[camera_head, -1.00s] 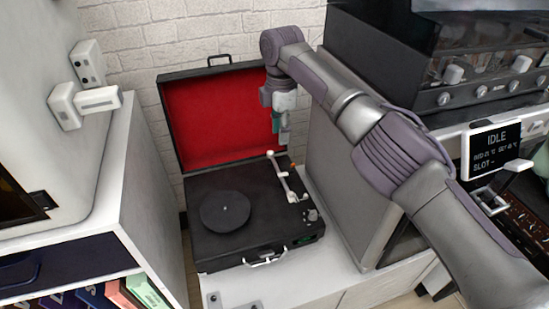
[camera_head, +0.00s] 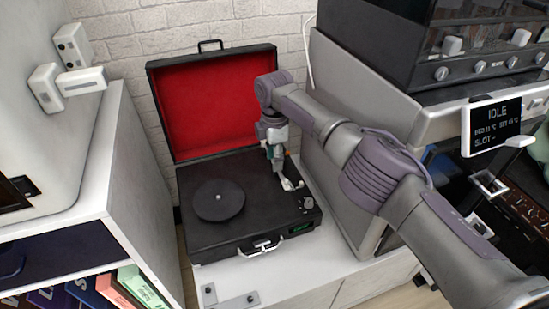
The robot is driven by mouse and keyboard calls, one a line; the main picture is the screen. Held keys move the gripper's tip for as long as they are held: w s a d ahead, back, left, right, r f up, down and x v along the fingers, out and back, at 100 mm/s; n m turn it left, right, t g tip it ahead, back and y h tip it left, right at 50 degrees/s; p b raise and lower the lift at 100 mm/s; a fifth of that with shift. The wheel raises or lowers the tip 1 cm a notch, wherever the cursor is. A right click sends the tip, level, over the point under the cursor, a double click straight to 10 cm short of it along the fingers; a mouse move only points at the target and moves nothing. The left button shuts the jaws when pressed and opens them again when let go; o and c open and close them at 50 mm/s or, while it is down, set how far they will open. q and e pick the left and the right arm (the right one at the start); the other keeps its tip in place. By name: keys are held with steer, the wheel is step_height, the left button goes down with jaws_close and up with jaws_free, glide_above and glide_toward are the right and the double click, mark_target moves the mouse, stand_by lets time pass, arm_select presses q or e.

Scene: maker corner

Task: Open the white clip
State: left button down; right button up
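An open black record player (camera_head: 225,240) with a red-lined lid stands on a white cabinet top. Its dark round platter (camera_head: 219,200) is bare. A white tonearm with its small clip parts (camera_head: 290,184) is at the right of the deck, partly hidden by my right gripper. I cannot tell how the white clip itself stands. My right gripper (camera_head: 279,172) points down over the tonearm, at or very near it. Its fingers are too small to tell if they are open or shut. My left gripper is out of view.
The raised red lid (camera_head: 215,105) stands close behind my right gripper. A grey machine side (camera_head: 350,180) rises to the right, with a screen reading IDLE (camera_head: 497,125). A white shelf unit (camera_head: 140,190) stands at the left. The platter side is clear.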

jaws_close()
steer(key=shift+d+r+y+p, duration=0.1)
steer(key=shift+r+y+p, duration=0.1)
steer(key=shift+y+p, duration=0.3)
steer(key=shift+w+d+g+y+b, duration=0.15)
steer(key=shift+g+y+b, duration=0.25)
steer(key=shift+y, duration=0.4)
jaws_free()
steer(key=a+v, duration=0.2)
steer(key=v, duration=0.7)
steer(key=shift+s+r, duration=0.35)
steer(key=shift+r, duration=0.35)
